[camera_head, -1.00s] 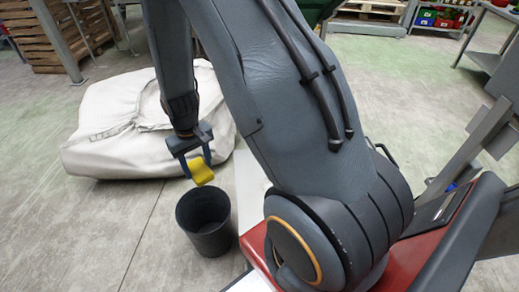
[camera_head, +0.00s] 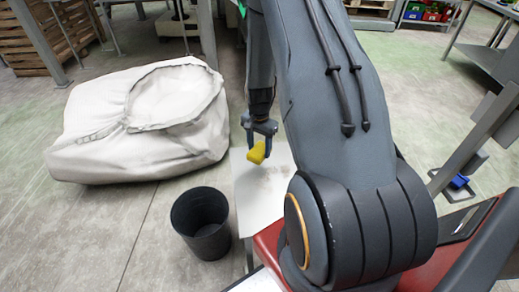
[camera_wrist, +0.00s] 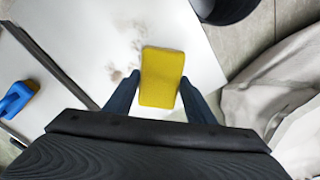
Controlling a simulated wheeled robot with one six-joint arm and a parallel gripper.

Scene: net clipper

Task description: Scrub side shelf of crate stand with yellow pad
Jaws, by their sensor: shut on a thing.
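My gripper (camera_head: 260,147) is shut on the yellow pad (camera_head: 256,153). It holds the pad over a white side shelf (camera_head: 248,205), to the right of the bin. In the wrist view the pad (camera_wrist: 162,77) sits between the two dark blue fingers, above the white shelf surface (camera_wrist: 95,30). Brownish smudges (camera_wrist: 118,73) mark the shelf just left of the pad. I cannot tell whether the pad touches the shelf. My arm hides part of the shelf in the head view.
A dark round bin (camera_head: 202,224) stands on the floor left of the shelf. A large pale sack (camera_head: 140,125) lies behind it. A blue object (camera_wrist: 15,99) shows at the left of the wrist view. The floor at front left is clear.

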